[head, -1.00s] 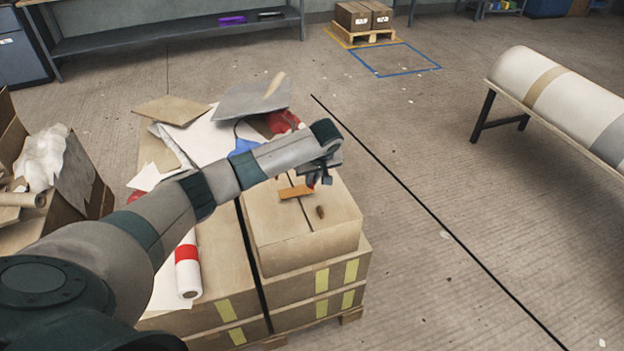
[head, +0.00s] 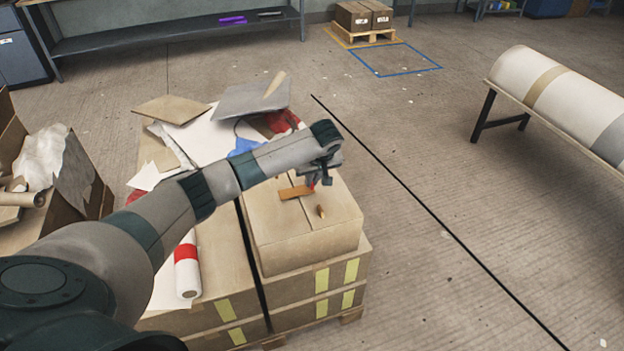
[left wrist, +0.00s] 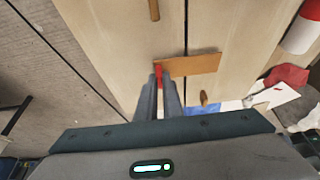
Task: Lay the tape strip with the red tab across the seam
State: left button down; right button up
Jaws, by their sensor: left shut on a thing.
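The orange-brown tape strip (head: 295,192) is at the top of the cardboard box (head: 335,225). In the left wrist view the strip (left wrist: 195,65) spans the dark seam (left wrist: 186,38), roughly square to it. I cannot tell whether it lies flat on the box or is just above it. Its red tab (left wrist: 158,73) is at the end by my left gripper (left wrist: 160,85), whose fingers are shut on it. In the head view my left gripper (head: 320,182) is over the box's right half, and my arm hides the box's far part.
A small brown piece (head: 321,211) lies on the box right of the seam. A white roll with a red band (head: 187,265) lies to the left. Paper and card sheets (head: 205,135) are piled behind. An open carton (head: 85,185) stands at far left.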

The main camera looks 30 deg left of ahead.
pick_arm(q)
jog(key=shift+f, duration=0.1)
pick_arm(e)
jog(key=shift+d, duration=0.25)
pick_arm(q)
jog(key=shift+f, duration=0.3)
pick_arm(e)
jog(key=shift+w+r, duration=0.25)
jog(key=shift+w, duration=0.2)
pick_arm(q)
jog(key=shift+f, duration=0.1)
pick_arm(e)
jog(key=shift+s+a, duration=0.15)
jog(key=shift+a, duration=0.1)
pick_arm(q)
jog(key=c, duration=1.8)
grip_release()
pick_arm(e)
jog(key=shift+s+a, duration=0.2)
jog(key=shift+s, duration=0.25)
jog(key=shift+d+f, duration=0.1)
